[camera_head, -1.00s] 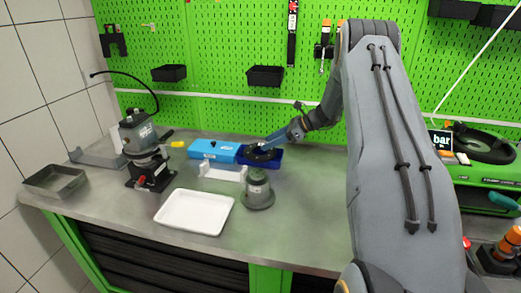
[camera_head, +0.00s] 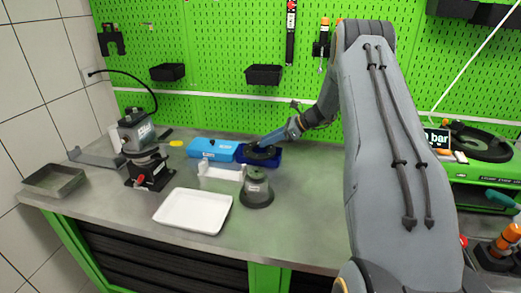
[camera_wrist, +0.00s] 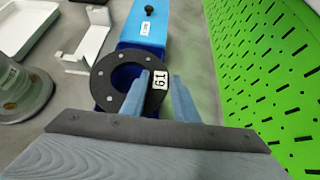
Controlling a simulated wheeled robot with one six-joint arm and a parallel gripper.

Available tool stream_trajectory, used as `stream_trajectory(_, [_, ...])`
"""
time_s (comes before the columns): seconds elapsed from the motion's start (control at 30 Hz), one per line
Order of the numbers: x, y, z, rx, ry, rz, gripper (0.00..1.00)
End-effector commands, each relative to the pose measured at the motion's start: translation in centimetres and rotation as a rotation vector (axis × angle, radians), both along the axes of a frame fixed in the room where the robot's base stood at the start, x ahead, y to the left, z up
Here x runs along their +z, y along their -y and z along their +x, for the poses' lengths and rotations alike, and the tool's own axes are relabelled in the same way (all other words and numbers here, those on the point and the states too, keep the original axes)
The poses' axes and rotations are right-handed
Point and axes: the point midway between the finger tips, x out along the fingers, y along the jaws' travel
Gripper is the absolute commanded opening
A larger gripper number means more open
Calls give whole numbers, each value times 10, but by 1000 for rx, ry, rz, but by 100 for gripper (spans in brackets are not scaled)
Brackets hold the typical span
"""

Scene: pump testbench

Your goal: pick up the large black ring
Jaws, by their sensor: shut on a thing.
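The large black ring (camera_wrist: 103,88) is a flat ring with small bolt holes and a white number label. In the head view the ring (camera_head: 262,154) is at the dark blue bin (camera_head: 275,162). In the wrist view it lies over or just above the bin; I cannot tell whether it touches. My gripper (camera_wrist: 160,77) is shut on the ring's near right side, with one blue finger at the hole and the other outside the rim. In the head view my gripper (camera_head: 268,146) reaches in from the right, and its fingertips are hard to see.
A light blue box (camera_head: 212,149) adjoins the bin on the left. A white bracket (camera_head: 220,175) and a grey-green round housing (camera_head: 257,190) stand in front. A white tray (camera_head: 193,211) is nearer. The green pegboard (camera_head: 220,60) rises behind.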

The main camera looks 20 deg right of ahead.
Motion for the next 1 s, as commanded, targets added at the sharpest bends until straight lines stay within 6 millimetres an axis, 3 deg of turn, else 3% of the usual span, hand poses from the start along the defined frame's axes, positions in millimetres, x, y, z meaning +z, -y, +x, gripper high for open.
stream_trajectory(0.23, [6, 0, -1, 2, -3, -3, 0])
stream_trajectory(0.7, [84, 0, 0, 1, 0, -1, 0])
stream_trajectory(1.0, [99, 0, -1, 1, -3, -1, 0])
